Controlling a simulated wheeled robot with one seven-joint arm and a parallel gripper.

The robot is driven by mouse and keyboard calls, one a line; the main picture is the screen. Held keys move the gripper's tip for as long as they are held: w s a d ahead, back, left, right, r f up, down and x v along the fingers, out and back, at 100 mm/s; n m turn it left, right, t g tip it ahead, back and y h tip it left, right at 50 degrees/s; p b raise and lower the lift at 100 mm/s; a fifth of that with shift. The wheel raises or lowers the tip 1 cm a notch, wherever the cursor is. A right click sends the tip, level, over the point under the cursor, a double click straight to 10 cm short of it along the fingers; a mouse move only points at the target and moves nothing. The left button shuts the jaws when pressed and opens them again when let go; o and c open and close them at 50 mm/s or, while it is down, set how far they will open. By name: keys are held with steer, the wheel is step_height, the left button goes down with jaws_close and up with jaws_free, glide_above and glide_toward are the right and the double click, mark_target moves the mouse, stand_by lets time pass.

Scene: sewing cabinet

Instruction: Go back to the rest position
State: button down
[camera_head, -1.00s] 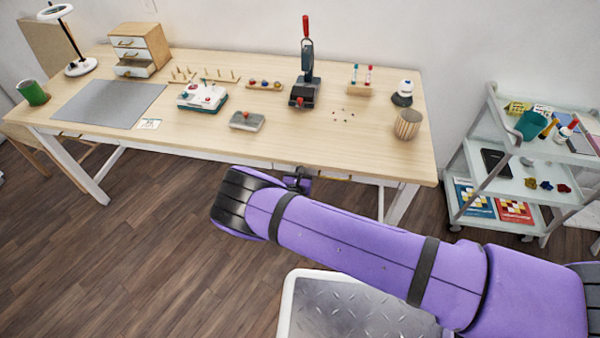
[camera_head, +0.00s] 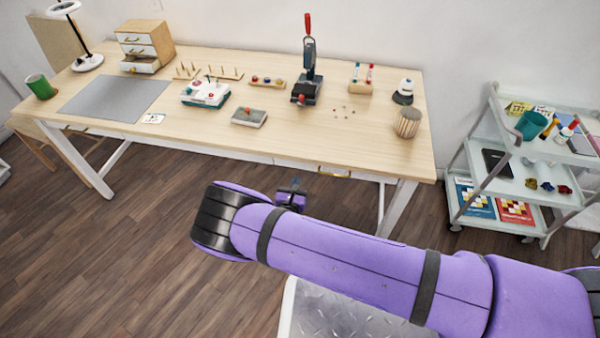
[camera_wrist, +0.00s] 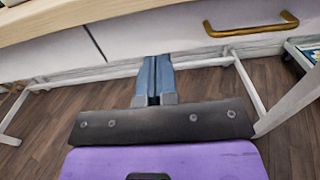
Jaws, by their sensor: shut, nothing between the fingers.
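My gripper (camera_wrist: 154,82) shows in the wrist view with its two blue-grey fingers together and nothing between them. It points toward the front of the table, below the drawer fronts. In the head view my gripper (camera_head: 295,183) is small and partly hidden behind my purple arm. It is in front of the table's front edge and lower than the top, apart from it. The wooden table (camera_head: 270,125) stands behind my arm.
A drawer with a brass handle (camera_wrist: 252,27) is just ahead. The table bears a grey mat (camera_head: 115,98), a small drawer box (camera_head: 146,45) and a red-handled press (camera_head: 307,75). A shelf cart (camera_head: 480,150) stands at right.

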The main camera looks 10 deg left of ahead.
steer(key=shift+s+a, duration=0.2)
steer(key=shift+s, duration=2.45)
